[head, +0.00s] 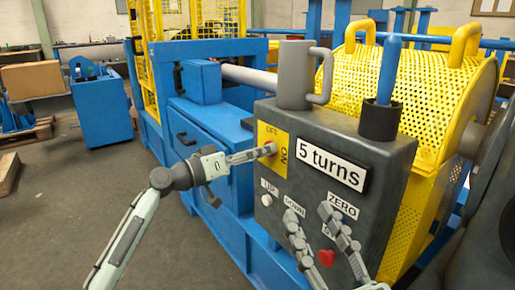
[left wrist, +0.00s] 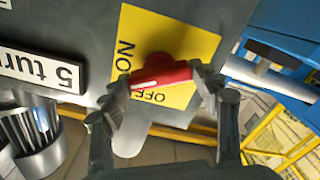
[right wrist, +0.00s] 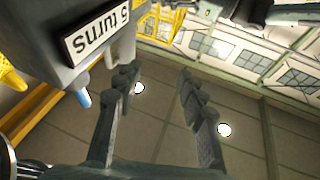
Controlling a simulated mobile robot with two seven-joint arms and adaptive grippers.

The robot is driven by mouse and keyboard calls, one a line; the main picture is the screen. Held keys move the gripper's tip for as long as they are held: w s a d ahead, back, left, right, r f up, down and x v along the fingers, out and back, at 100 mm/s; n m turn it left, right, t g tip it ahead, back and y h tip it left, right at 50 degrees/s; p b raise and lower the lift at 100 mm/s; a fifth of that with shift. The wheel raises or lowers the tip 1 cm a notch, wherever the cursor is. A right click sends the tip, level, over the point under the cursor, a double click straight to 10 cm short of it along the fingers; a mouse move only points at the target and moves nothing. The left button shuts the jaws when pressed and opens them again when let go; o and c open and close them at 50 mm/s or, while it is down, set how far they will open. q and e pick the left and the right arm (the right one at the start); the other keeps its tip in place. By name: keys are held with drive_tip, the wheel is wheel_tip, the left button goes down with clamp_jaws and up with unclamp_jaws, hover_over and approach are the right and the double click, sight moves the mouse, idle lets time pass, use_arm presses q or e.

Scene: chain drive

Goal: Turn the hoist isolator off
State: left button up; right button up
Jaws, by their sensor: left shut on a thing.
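The hoist isolator is a red handle (left wrist: 160,76) on a yellow plate (left wrist: 190,42) marked ON and OFF. In the left wrist view the handle lies slantwise, with a white line on its left part near both words. In the head view the yellow plate (head: 282,139) is on the grey control box (head: 390,160), and only a bit of red (head: 270,147) shows. My left gripper (left wrist: 158,78) is shut on the handle, one finger at each end. My right gripper (head: 308,212) is open and empty in front of the box's lower part; its fingers stand apart in its wrist view.
The box carries a "5 turns" display (head: 330,166), a white button (head: 266,199) and a red button (head: 326,257). A grey mug (head: 295,75) and a black holder (head: 380,120) with a blue-handled tool stand on top. A yellow mesh drum guard (head: 435,95) stands behind.

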drive_tip(key=w+d+f+g+h+p, duration=0.1)
drive_tip(key=d+f+g+h+p, duration=0.35)
drive_tip(key=f, duration=0.95)
use_arm(q)
drive_tip(key=shift+f+n+p, duration=0.15)
drive_tip(key=shift+n+p, duration=1.35)
drive_tip(key=shift+n, duration=4.7)
use_arm(e)
drive_tip(key=s+d+f+m+g+h, duration=0.2)
drive_tip(key=s+d+f+g+h, duration=0.3)
drive_tip(key=s+d+f+g, duration=0.7)
drive_tip(key=shift+s+d+f+g, duration=0.3)
drive_tip(key=shift+s+d+g, duration=0.05)
drive_tip(key=shift+d, duration=1.2)
use_arm(q)
drive_tip(key=o, duration=1.2)
drive_tip(key=shift+c, duration=0.2)
drive_tip(key=shift+a, duration=0.1)
